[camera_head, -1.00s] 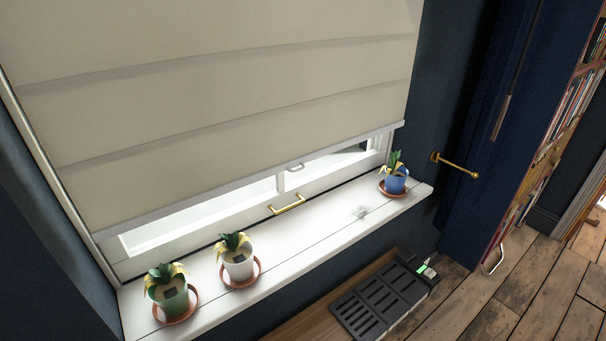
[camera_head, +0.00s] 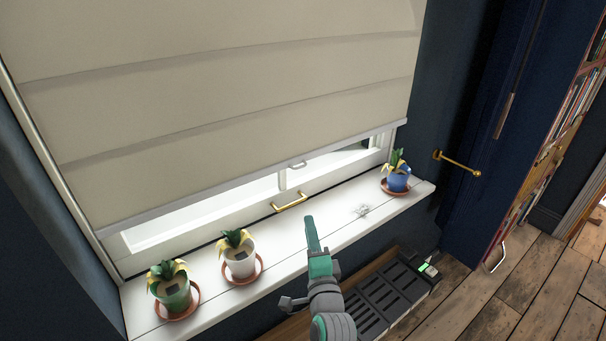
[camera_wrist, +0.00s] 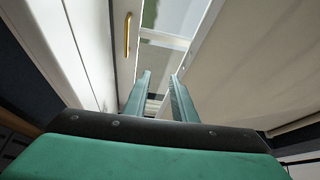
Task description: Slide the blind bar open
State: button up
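The cream blind (camera_head: 230,80) covers most of the window, with a pale bar (camera_head: 225,188) along its bottom edge. A small light handle (camera_head: 297,164) sits at the middle of this bar. In the wrist view the blind (camera_wrist: 260,60) fills the right side, and its bar (camera_wrist: 205,37) runs along the blind's near edge. My gripper (camera_head: 309,218) is above the sill, below and slightly right of the bar's handle in the picture, apart from it. In the wrist view its two fingers (camera_wrist: 160,75) are parted with nothing between them.
A brass window handle (camera_head: 289,203) lies below the bar; it also shows in the wrist view (camera_wrist: 127,35). The white sill (camera_head: 330,225) holds a green pot (camera_head: 174,295), a white pot (camera_head: 240,263) and a blue pot (camera_head: 397,181). A brass rod (camera_head: 460,165) juts out at right.

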jog(key=w+r+y, duration=0.1)
jog(key=w+r, duration=0.3)
jog(key=r, duration=0.4)
jog(key=f+x, duration=0.1)
jog(key=x, duration=0.9)
jog(key=shift+w+r+m, duration=0.3)
jog(key=shift+r, duration=0.05)
grip_shut()
dwell(0.6)
